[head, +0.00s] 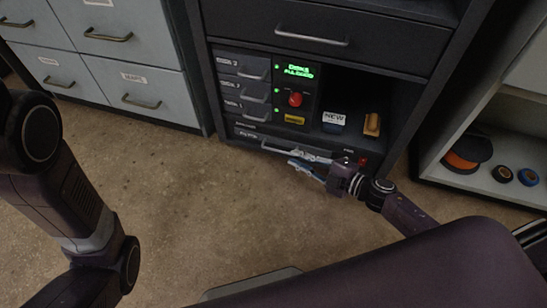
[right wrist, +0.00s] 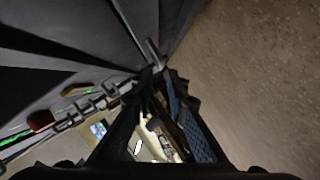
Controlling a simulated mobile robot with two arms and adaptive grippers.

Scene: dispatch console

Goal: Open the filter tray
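The filter tray (head: 247,134) is the low dark drawer front at the bottom of the console, with a small label at its left. It looks closed. Its long pale handle (head: 283,150) runs along its front; its right part is partly hidden by my gripper. My right gripper (head: 296,160) is just in front of the handle, its two fingers showing apart in the head view. In the right wrist view the fingertips (right wrist: 162,75) are close to a grey handle bar (right wrist: 152,52); contact is unclear. My left gripper is out of view.
Above the tray are several small drawers (head: 243,91), a green display (head: 297,68), a red knob (head: 295,99) and an open bay with a yellow-brown item (head: 372,124). A red switch (head: 363,161) is right of the handle. The floor (head: 185,200) in front is clear.

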